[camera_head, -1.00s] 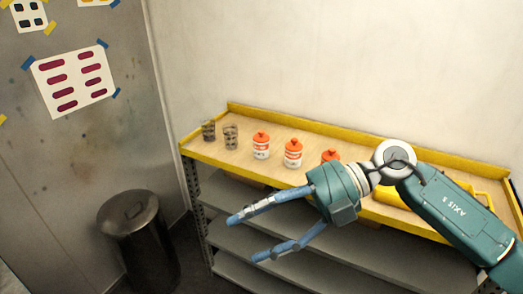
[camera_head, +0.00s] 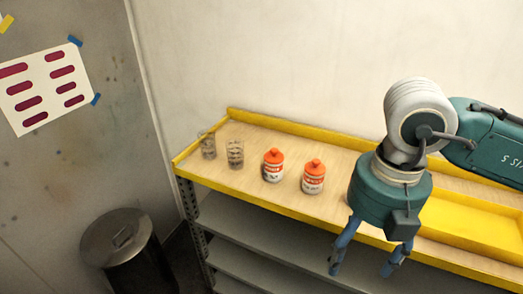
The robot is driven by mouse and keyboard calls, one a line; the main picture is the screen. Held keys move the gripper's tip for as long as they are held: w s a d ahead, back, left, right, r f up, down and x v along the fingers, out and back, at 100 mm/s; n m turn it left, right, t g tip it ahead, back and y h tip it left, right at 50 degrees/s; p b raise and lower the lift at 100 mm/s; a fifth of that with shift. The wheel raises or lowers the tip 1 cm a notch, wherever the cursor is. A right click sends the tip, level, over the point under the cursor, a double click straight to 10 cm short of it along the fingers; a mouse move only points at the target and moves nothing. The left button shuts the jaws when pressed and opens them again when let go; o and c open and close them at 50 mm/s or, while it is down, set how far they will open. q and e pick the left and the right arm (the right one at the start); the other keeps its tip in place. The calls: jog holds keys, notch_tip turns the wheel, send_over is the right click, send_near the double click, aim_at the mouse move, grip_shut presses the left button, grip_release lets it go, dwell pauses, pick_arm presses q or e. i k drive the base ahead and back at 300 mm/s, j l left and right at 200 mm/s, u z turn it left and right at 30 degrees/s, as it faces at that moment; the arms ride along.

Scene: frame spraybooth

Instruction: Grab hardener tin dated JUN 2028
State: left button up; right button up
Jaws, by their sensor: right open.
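Two white tins with orange caps and orange-and-white labels stand upright on the wooden top of the shelf unit. One tin (camera_head: 273,166) is on the left and the other tin (camera_head: 313,177) is just right of it. Their label dates are too small to read. My right gripper (camera_head: 360,268) is open and empty, fingers pointing down, in front of the shelf's front edge and right of both tins. It touches neither tin. Anything directly behind the gripper is hidden. My left gripper is not in view.
Two clear cups with dark markings, a left cup (camera_head: 208,146) and a right cup (camera_head: 235,154), stand left of the tins. A yellow tray (camera_head: 470,222) lies right of my gripper. A yellow rim (camera_head: 250,197) edges the shelf top. A dark bin (camera_head: 122,243) stands on the floor at left.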

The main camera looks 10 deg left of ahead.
aim_at(273, 174)
jog(key=i+j, duration=1)
jog(key=i, duration=0.15)
